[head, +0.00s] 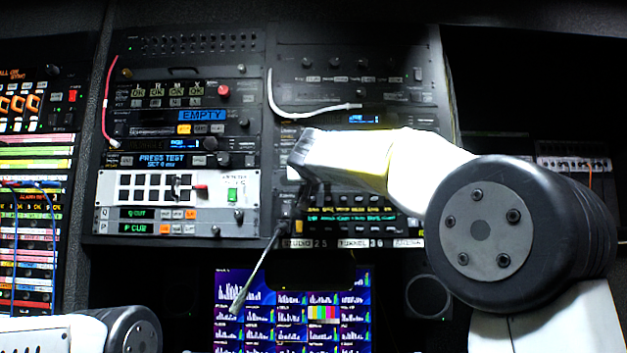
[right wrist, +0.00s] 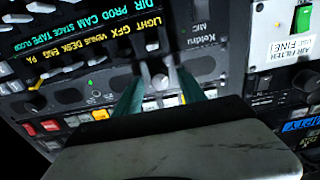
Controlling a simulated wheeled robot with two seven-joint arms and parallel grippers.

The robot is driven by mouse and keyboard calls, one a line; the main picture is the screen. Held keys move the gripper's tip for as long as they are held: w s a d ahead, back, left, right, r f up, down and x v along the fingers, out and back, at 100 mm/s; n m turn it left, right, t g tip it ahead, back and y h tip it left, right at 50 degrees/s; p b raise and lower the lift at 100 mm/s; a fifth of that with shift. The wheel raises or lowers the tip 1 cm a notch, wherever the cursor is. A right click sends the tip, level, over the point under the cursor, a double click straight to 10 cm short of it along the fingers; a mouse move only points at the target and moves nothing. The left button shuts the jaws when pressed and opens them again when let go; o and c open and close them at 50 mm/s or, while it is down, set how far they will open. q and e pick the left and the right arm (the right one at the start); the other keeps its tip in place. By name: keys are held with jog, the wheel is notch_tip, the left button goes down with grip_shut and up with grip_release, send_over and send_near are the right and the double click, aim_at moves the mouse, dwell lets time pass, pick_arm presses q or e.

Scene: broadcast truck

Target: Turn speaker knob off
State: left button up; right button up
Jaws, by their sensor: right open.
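A pale knob (right wrist: 160,80) on the dark intercom panel (right wrist: 110,78) sits between the fingertips of my right gripper (right wrist: 160,90) in the right wrist view. The fingers are teal, open and on either side of the knob; I cannot tell whether they touch it. Another small knob (right wrist: 152,45) sits just above it, and I cannot read a speaker label on either. In the head view the intercom panel (head: 350,214) shows green text, and my right arm covers part of the rack. The right fingertips cannot be made out there. My left gripper is out of view.
A lit monitor (head: 290,310) is below.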

jog(key=shift+w, duration=0.15)
grip_shut()
jog(key=shift+n, duration=1.6)
grip_release()
jog(key=s, duration=0.8)
